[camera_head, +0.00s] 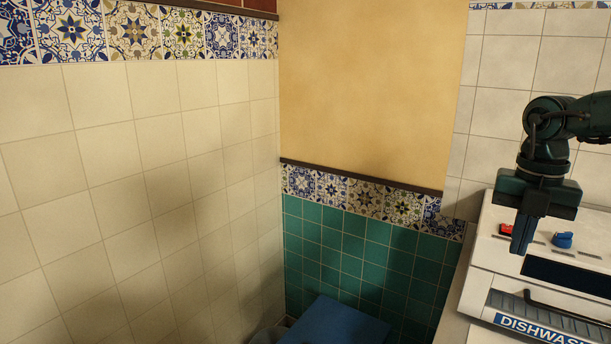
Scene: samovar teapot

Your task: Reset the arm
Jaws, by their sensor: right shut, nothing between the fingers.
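My right gripper (522,246) hangs from my right arm at the right side of the head view. It points down, its fingers are together, and it holds nothing. It is in front of the white dishwasher's control panel, between a red switch and a blue knob; I cannot tell how far off it is. My left gripper is not in view. No samovar or teapot shows in this view.
A white dishwasher (476,290) with a dark handle and a blue label stands at the right. A blue box-like object (335,322) is at the bottom middle. Tiled walls (130,190) close off the left and back.

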